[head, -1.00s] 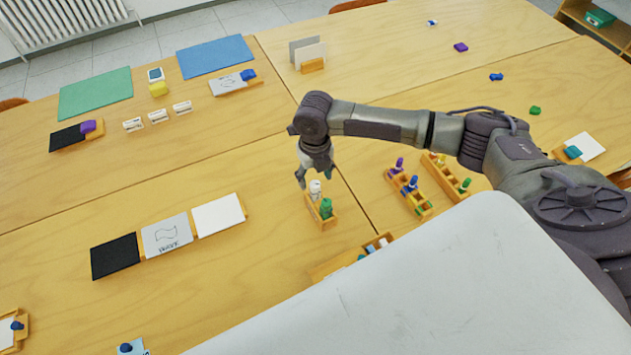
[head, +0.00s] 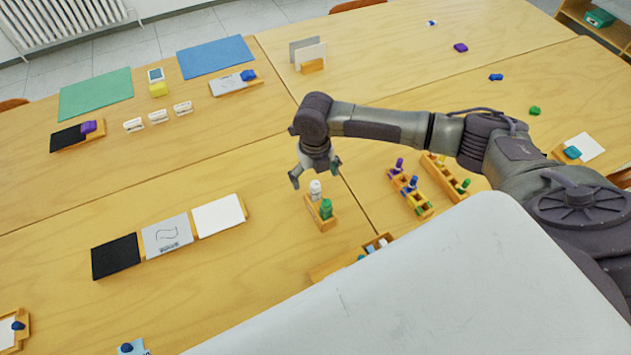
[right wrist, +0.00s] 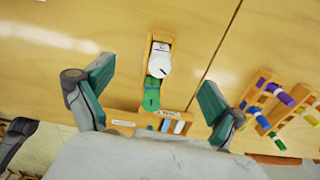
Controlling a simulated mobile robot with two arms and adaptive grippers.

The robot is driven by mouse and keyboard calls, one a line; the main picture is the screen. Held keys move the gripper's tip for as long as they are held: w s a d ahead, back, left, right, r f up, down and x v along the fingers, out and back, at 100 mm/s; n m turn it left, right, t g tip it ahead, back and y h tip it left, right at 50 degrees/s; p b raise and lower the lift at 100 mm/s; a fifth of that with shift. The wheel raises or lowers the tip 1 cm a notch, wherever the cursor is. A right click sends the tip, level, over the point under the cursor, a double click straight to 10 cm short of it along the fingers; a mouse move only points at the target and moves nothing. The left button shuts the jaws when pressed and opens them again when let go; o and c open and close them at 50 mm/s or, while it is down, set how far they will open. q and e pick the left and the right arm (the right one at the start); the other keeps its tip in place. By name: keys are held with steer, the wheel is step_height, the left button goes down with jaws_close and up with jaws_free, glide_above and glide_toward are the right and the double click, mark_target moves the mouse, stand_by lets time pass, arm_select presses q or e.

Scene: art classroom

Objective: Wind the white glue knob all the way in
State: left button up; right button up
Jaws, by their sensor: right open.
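The white glue knob (head: 315,187) tops a white glue bottle at the far end of a small wooden holder (head: 312,212). A green glue bottle (head: 326,208) stands beside it in the same holder. My right gripper (head: 316,176) is open, pointing down just above the white knob, with its fingers spread apart. In the right wrist view the white knob (right wrist: 160,62) lies beyond and between the open fingertips, with a dark line on its top, and the green knob (right wrist: 152,88) is nearer. Nothing is between the fingers. My left gripper is not in view.
Wooden racks with coloured bottles (head: 409,192) stand right of the holder. A wooden tray (head: 340,264) lies in front, partly hidden by my body. Black, grey and white cards (head: 167,235) lie to the left. The table behind the holder is mostly clear.

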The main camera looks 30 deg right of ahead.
steer(key=shift+r+m+p, duration=0.15)
steer(key=shift+m+p, duration=1.55)
steer(key=shift+m, duration=0.5)
steer(key=shift+m+p, duration=0.65)
steer(key=shift+m, duration=0.45)
steer(key=shift+f+b, duration=0.75)
steer(key=shift+f, duration=0.55)
steer(key=c, duration=1.6)
steer(key=shift+o, duration=0.2)
